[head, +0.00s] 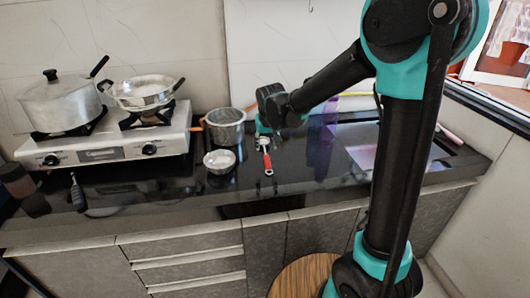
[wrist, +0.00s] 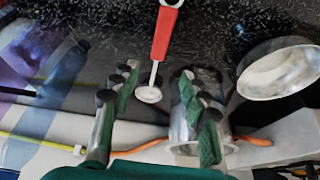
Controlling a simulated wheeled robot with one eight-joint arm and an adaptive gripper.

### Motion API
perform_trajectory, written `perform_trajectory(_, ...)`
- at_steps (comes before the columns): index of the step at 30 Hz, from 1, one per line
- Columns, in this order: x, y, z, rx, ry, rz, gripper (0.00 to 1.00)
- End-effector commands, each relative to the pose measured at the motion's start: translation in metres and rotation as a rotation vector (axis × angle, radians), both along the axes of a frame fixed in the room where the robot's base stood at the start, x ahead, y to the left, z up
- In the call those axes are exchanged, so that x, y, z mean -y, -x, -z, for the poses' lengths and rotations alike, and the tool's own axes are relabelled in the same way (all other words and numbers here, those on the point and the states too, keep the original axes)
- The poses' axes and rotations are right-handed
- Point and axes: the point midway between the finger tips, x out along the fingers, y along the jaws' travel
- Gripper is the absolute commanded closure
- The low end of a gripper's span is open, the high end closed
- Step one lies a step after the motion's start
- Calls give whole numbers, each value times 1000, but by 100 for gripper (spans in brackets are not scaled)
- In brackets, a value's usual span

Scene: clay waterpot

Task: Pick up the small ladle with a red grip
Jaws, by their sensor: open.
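The small ladle with a red grip (head: 268,164) lies on the dark counter, its grip toward the front edge and its small pale bowl farther back. In the wrist view its red grip (wrist: 161,35) points to the top, and its round bowl (wrist: 148,95) shows in the gap between my fingers. In the head view my gripper (head: 266,124) is near the bowl end of the ladle, partly hidden by my arm. I cannot tell its exact height above the counter.
A metal pot with orange handles (head: 226,128) stands left of my gripper, and a small metal bowl (head: 219,161) sits left of the ladle. A stove (head: 105,140) carries a lidded pot (head: 62,102) and a pan (head: 145,98). Counter right of the ladle looks mostly clear.

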Motion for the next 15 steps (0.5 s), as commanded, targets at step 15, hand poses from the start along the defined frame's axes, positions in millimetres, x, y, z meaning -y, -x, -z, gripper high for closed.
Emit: perform_trajectory(15,-1,-18,42,0,0,0,55)
